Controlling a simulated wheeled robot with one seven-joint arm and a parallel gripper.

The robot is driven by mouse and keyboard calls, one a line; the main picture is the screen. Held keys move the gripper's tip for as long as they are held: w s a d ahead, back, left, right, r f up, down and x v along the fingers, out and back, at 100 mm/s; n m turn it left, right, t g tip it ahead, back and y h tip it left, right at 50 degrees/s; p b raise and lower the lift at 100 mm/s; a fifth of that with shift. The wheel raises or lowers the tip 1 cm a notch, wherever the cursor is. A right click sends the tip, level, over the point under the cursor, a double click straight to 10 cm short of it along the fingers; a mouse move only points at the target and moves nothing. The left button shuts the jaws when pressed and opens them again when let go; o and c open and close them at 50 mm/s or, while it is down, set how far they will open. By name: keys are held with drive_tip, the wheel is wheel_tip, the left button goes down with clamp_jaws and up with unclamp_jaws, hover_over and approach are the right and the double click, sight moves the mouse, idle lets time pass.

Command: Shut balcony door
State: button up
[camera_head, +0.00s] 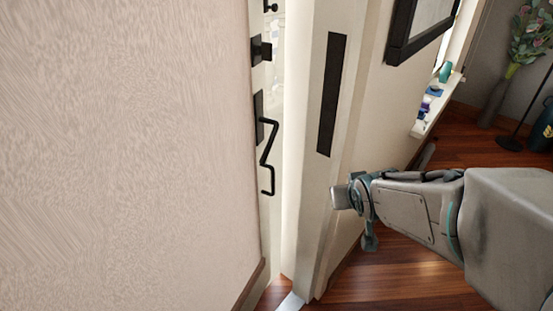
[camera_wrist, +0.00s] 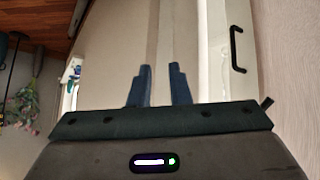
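The balcony door (camera_head: 268,218) shows as a narrow white strip with black fittings, between the beige wall and a white upright. Its black bent handle (camera_head: 267,155) is at the middle left, and a black handle (camera_wrist: 236,50) also shows at the upper right in the wrist view. The white upright (camera_head: 317,180) carries a long black plate (camera_head: 332,95); I cannot tell whether it is frame or door edge. My gripper (camera_head: 342,197) is beside this upright, right of the handle. In the wrist view its fingers (camera_wrist: 160,86) are apart with nothing between them. Contact with the upright is unclear.
A beige wall (camera_head: 125,150) fills the left. At right are a picture frame (camera_head: 420,28), a ledge with small items (camera_head: 434,105), and a vase with flowers (camera_head: 495,100). Wooden floor (camera_head: 400,270) is clear below my arm.

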drive_tip(key=w+a+f+n+t+y+b, duration=0.3)
drive_tip(key=w+a+f+t+y+b, duration=0.15)
drive_tip(key=w+f+b, duration=0.45)
drive_tip(key=n+t+y+b, duration=0.2)
drive_tip(key=y+b, duration=0.3)
approach(273, 180)
drive_tip(key=shift+y, duration=0.25)
drive_tip(key=b+x, duration=0.1)
drive_tip(key=x, duration=0.9)
drive_tip(key=shift+w+f+b, duration=0.1)
drive_tip(key=shift+w+b, duration=0.2)
drive_tip(key=shift+b, duration=0.05)
clamp_jaws()
